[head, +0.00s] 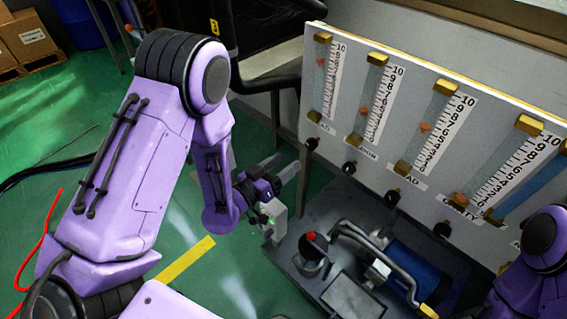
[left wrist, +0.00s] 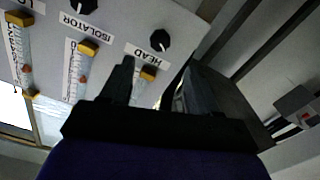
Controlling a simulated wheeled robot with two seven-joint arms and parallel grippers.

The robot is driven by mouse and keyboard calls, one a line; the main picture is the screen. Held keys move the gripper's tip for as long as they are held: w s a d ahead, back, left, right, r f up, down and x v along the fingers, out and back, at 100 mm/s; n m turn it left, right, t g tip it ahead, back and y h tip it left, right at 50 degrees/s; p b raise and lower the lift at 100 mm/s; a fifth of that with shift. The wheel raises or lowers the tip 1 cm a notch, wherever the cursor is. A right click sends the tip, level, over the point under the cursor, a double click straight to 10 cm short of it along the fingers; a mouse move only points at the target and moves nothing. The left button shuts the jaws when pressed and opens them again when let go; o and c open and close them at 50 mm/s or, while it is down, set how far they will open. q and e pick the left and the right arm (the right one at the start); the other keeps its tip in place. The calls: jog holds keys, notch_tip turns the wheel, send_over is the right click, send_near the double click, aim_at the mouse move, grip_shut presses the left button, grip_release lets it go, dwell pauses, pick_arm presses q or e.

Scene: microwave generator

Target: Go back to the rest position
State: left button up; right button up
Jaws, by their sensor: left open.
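My left gripper (head: 277,176) is at the end of the purple arm in the middle of the head view, left of the gauge panel. In the left wrist view its two dark fingers (left wrist: 156,88) are apart, with nothing between them. The panel's HEAD gauge label (left wrist: 147,55) and a black knob (left wrist: 160,40) show beyond the fingers, apart from them. My right arm (head: 535,275) shows only in part at the lower right of the head view. Its gripper is out of view.
The gauge panel (head: 285,124) carries several flow tubes with black knobs. A dark bench (head: 330,215) below it holds a blue cylinder (head: 412,272) with a handle and a red-topped knob (head: 311,237). Green floor (head: 110,190) lies left. Boxes (head: 28,38) stand far left.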

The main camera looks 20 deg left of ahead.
pick_arm(q)
jog(key=s+a+f+n+g+y, duration=0.3)
jog(key=s+f+g+y, duration=0.15)
jog(key=f, duration=0.35)
jog(key=s+a+f+n+g+y, duration=0.25)
jog(key=s+a+f, duration=0.2)
jog(key=f, duration=0.35)
jog(key=s+a+f+n+g+y, duration=0.1)
jog(key=s+f+g, duration=0.25)
jog(key=s, duration=0.55)
jog(key=s+a+f+n+g+y, duration=0.1)
jog(key=s+f+g+y, duration=0.2)
jog(key=s, duration=0.5)
notch_tip(320, 180, up, 13)
jog(key=s+h+p, duration=0.1)
jog(key=p, duration=1.3)
jog(key=shift+s, duration=0.2)
dwell(0.9)
